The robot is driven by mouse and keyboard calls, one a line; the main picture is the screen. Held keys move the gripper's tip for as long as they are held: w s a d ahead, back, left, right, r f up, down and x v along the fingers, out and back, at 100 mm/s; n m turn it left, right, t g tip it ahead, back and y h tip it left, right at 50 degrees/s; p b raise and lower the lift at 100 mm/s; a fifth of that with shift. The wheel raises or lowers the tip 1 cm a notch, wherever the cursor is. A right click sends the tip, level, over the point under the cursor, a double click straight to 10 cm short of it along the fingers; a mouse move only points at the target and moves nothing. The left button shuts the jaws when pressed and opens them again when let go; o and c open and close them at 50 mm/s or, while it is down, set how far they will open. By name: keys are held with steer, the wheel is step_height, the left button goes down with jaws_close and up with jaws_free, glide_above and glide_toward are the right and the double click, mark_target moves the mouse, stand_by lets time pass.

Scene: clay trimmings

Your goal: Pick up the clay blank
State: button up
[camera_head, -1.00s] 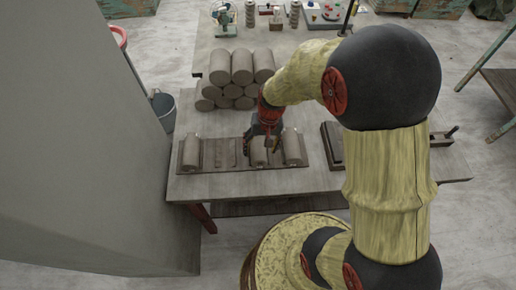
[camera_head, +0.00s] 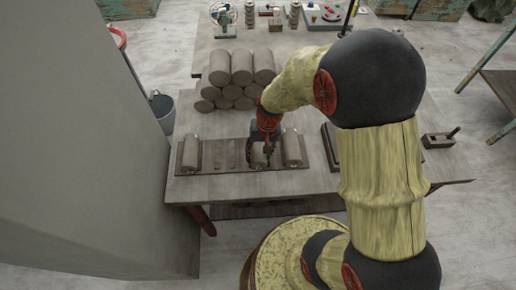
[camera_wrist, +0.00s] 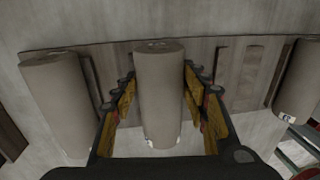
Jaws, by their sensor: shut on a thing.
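The clay blank (camera_wrist: 160,98) is a grey-brown cylinder between the yellow finger pads of my gripper (camera_wrist: 160,100) in the wrist view. My gripper is shut on it. In the head view my gripper (camera_head: 265,150) is over the rack board (camera_head: 228,155), and the blank (camera_head: 258,158) shows partly below it, mostly hidden by the fingers. It seems to be at or just above the board; I cannot tell if it touches.
A stack of several clay cylinders (camera_head: 240,68) stands behind the board. A dark flat slab (camera_head: 331,148) lies to the right. A grey wall-like panel (camera_head: 80,150) fills the left. The table's front left (camera_head: 225,186) is bare.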

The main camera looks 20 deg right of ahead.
steer(key=c, duration=0.9)
steer(key=shift+r, duration=0.1)
